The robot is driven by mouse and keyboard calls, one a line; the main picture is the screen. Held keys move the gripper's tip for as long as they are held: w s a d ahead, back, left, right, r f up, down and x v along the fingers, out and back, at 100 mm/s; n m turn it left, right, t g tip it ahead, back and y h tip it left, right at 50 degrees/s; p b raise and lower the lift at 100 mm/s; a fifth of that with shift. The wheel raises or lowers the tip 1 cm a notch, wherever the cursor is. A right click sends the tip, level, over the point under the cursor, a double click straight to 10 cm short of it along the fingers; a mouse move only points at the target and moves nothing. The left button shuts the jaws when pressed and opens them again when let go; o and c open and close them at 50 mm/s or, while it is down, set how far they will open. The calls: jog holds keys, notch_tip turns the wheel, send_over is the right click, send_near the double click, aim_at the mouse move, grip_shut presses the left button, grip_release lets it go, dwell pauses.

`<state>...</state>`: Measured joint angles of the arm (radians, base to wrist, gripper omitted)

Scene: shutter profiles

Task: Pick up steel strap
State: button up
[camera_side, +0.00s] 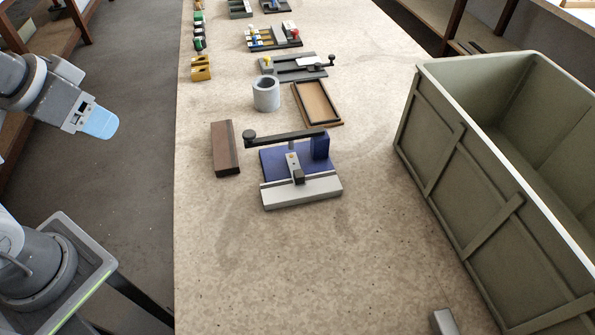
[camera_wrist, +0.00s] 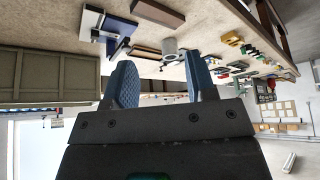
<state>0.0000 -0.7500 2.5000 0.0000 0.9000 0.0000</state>
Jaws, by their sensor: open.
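A short pale metal strip (camera_side: 292,162), which looks like the steel strap, lies on a blue fixture (camera_side: 271,160) in the side view. Its near end meets a dark block (camera_side: 299,177) by a grey profile (camera_side: 315,190). A dark lever (camera_side: 285,135) spans the fixture's back. My gripper (camera_side: 100,122) is at the left, above the floor and well away from the fixture. In the wrist view my gripper (camera_wrist: 162,80) has its two blue fingers apart with nothing between them. The fixture (camera_wrist: 119,28) is at the top left there; the strap is too small to make out.
A brown block (camera_side: 225,148) lies left of the fixture. A grey cup (camera_side: 266,93) and a shallow brown tray (camera_side: 318,103) are behind it. A large green bin (camera_side: 430,150) stands at the right. The bench (camera_side: 300,270) in front is mostly clear.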

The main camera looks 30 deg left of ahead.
jog(key=w+d+r+m+g, duration=0.2)
jog(key=w+d+m, duration=0.2)
jog(key=w+m, duration=0.35)
jog(key=m+y, duration=0.3)
jog(key=m, duration=1.7)
send_over(298, 170)
jog(key=s+d, duration=0.1)
jog(key=s, duration=0.1)
jog(key=shift+n, duration=0.25)
jog(key=f, duration=1.6)
jog(key=shift+s+d+f, duration=0.15)
jog(key=shift+d+f, duration=0.05)
jog(key=shift+d+x, duration=0.2)
jog(key=shift+x, duration=2.8)
grip_shut()
jog(key=shift+r, duration=0.15)
